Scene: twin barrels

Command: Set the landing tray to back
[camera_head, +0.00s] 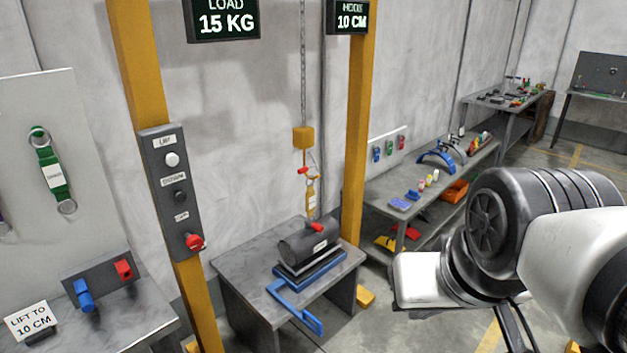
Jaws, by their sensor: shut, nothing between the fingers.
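The landing tray (328,271) is a flat blue tray on top of a small grey table (237,262), between the two yellow posts. A bent blue handle (296,309) sticks out from its front left and hangs past the table's front edge. A dark barrel (309,242) lies on its side on a dark cradle above the tray and hides much of it. A chain with a yellow hook block (303,138) hangs over the barrel. My white and black arm fills the lower right, apart from the tray; I cannot make out gripper fingers.
A control panel (175,195) with a red knob is on the left yellow post. A left bench (135,312) holds blue and red parts. A shelf (377,193) with tools stands behind, to the right. Some floor shows between the small table and my arm.

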